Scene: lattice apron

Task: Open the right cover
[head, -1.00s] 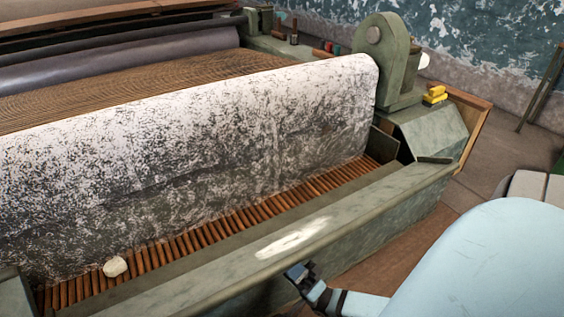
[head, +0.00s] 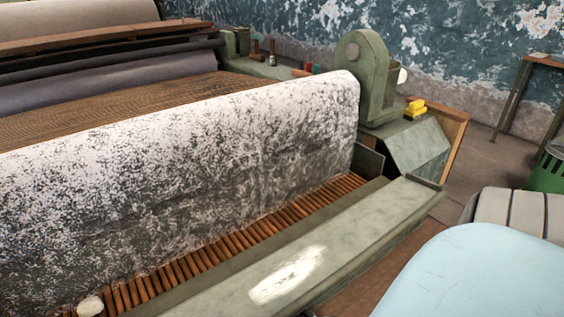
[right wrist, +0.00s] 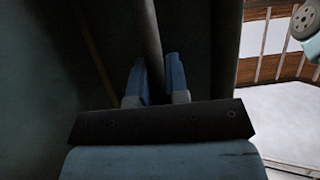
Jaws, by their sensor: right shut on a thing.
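The green machine has a long front panel (head: 345,238) with a pale worn patch, running along the slatted trough (head: 225,245) in the head view. It may be the right cover; the frames do not make this certain. In the right wrist view my right gripper (right wrist: 157,75) has its blue fingers on both sides of a grey rod-like bar (right wrist: 150,35) and is shut on it. What the bar joins is hidden in shadow. The head view does not show my right gripper. My left gripper is not in view.
A green bin (head: 548,172) and a table (head: 545,62) stand on the floor at right.

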